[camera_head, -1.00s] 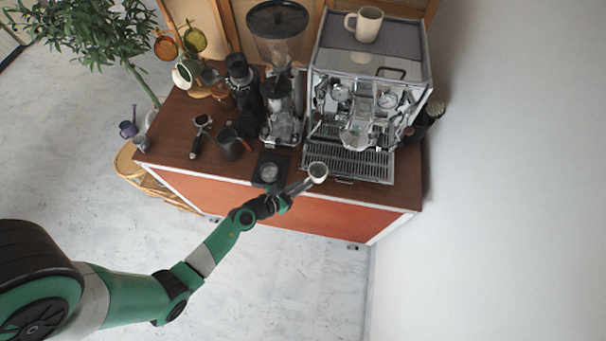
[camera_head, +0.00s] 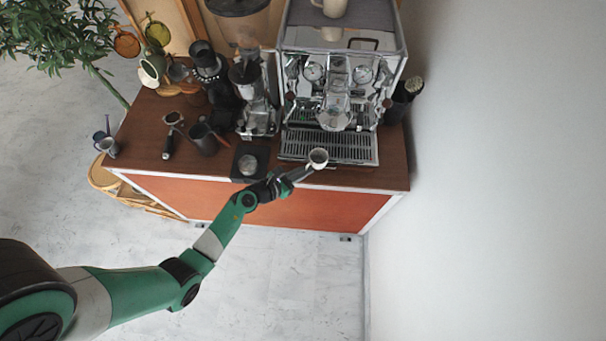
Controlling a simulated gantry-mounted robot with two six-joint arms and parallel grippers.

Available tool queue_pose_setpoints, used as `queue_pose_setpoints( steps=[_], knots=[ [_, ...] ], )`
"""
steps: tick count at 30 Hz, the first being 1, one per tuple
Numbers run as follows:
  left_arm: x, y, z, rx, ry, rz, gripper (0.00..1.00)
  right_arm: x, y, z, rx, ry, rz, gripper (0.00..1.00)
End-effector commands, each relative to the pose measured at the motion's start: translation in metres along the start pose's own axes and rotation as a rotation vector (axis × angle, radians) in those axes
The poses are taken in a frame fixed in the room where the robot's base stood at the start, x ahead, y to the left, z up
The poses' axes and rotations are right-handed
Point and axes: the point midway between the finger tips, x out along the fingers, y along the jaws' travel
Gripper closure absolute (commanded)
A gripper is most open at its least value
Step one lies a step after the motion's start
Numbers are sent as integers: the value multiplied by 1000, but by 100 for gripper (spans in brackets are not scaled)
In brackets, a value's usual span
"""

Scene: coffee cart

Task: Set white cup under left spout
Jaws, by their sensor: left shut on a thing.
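A small white cup (camera_head: 318,158) is held upright at the front edge of the espresso machine's drip tray (camera_head: 357,148). My left gripper (camera_head: 303,171) is shut on the cup from its left side. The chrome espresso machine (camera_head: 343,58) stands at the back right of the cart, and its group head and spout area (camera_head: 333,113) hang over the tray behind the cup. The separate spouts are too small to tell apart. Whether the cup touches the tray cannot be told. My right gripper is out of view.
A coffee grinder (camera_head: 256,112) stands left of the machine. A dark tamping mat (camera_head: 250,163), a dark pitcher (camera_head: 203,139) and a portafilter (camera_head: 170,137) lie further left on the wooden top. A white mug (camera_head: 332,7) sits on the machine. A white wall is on the right.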

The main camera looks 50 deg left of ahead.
Motion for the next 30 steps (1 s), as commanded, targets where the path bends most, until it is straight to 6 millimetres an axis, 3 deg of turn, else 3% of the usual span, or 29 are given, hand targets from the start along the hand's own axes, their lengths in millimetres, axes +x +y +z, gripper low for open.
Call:
queue_pose_setpoints(
  steps=[15, 30],
  knots=[
    [49, 50, 13, 0, -2, 1, 100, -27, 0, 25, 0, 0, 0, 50],
    [58, 60, 18, 0, 0, -1, 100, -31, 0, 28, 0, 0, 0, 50]
  ],
)
